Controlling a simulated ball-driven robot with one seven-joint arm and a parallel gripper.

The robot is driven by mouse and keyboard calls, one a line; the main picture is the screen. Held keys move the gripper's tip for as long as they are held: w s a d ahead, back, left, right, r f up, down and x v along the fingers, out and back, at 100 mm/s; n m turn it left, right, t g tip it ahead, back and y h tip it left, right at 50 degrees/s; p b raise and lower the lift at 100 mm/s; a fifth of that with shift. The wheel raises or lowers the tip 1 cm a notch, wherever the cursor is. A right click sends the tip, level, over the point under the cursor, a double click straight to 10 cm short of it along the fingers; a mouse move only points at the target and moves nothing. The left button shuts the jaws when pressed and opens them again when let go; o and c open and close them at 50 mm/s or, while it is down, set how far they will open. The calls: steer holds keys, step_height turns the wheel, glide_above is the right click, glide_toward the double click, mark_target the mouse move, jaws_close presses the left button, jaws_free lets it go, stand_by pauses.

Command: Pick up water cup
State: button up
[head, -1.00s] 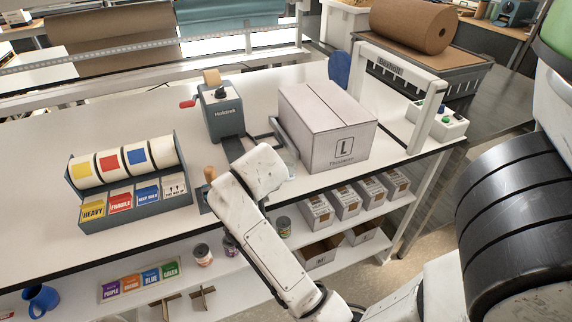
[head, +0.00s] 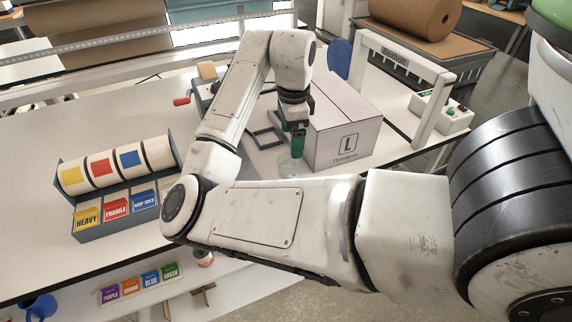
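The water cup (head: 288,168) is a clear glass on the white workbench, left of the large box. My gripper (head: 297,154), with dark and green parts, points down at the cup from above. Its fingertips overlap the cup's upper right edge in the head view. I cannot tell whether they touch it, or whether the fingers are open or shut.
The large grey-white box (head: 345,135) marked L stands close to the right of my gripper. A label roll dispenser (head: 125,210) stands at the left of the workbench (head: 40,190). A white frame (head: 440,105) and a button box (head: 443,112) are farther right.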

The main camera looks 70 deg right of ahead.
mark_target(289, 156)
step_height(289, 156, down, 4)
steer(key=shift+s+r, duration=0.1)
steer(key=shift+w+a+f, duration=0.1)
steer(key=shift+w+f, duration=0.1)
steer(key=shift+f, duration=1.4)
steer(key=shift+w+f, duration=0.15)
steer(key=shift+f, duration=1.45)
steer(key=c, duration=1.1)
steer(key=shift+r, duration=0.1)
steer(key=shift+r+b, duration=0.45)
steer(key=shift+r, duration=0.85)
steer(key=s+a+r, duration=0.1)
steer(key=r, duration=0.1)
steer(key=s+a+r, duration=0.1)
steer(key=r, duration=0.1)
steer(key=s+a+r+p, duration=0.1)
steer(key=a+r, duration=0.1)
steer(key=shift+s+r, duration=0.25)
steer(key=s+a+r, duration=0.1)
steer(key=a, duration=0.1)
steer(key=s+a+r, duration=0.1)
steer(key=s+a, duration=0.1)
steer(key=shift+s+r, duration=0.15)
steer(key=shift+s, duration=0.15)
steer(key=shift+c, duration=0.6)
steer(key=shift+s+a+r, duration=0.35)
steer(key=shift+s+a, duration=0.2)
steer(key=shift+a, duration=0.05)
steer(key=shift+s+a+r, duration=0.35)
steer(key=shift+s+a, duration=0.2)
